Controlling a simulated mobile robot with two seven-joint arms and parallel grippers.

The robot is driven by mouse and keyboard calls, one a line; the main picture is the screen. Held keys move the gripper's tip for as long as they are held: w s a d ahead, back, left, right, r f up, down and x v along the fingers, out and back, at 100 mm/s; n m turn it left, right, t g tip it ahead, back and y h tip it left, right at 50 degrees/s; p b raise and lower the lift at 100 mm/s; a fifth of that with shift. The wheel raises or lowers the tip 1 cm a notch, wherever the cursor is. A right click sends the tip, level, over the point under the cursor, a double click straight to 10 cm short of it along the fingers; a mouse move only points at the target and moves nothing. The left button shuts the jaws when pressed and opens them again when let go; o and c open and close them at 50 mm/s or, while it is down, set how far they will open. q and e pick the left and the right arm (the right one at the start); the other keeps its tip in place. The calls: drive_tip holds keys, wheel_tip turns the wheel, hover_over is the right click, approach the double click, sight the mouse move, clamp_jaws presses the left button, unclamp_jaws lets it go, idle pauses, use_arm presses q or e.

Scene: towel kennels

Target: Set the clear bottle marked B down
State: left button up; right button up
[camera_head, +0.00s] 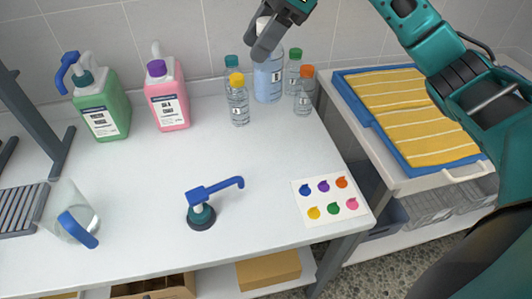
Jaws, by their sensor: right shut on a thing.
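My right gripper (262,36) comes in from the top right, at the back of the white table (150,190). It is shut at the top of a large clear bottle (268,80) with pale blue contents. The bottle is upright. Its label is too small to read, and I cannot tell whether its base touches the table. The fingers partly hide its neck and pale cap. My left gripper is not in view.
Small bottles with teal (232,66), yellow (238,102), green (292,72) and orange (304,92) caps stand close around it. Green (104,105) and pink (168,98) jugs stand left. A blue-handled pump (202,212), a clear jug (66,212) and a colour-dot card (330,200) lie nearer. The table's middle is clear.

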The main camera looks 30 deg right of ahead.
wheel_tip(320, 180, down, 20)
drive_tip(key=b, duration=0.1)
drive_tip(key=o, duration=1.3)
drive_tip(key=shift+r, duration=0.1)
drive_tip(key=v, duration=1.2)
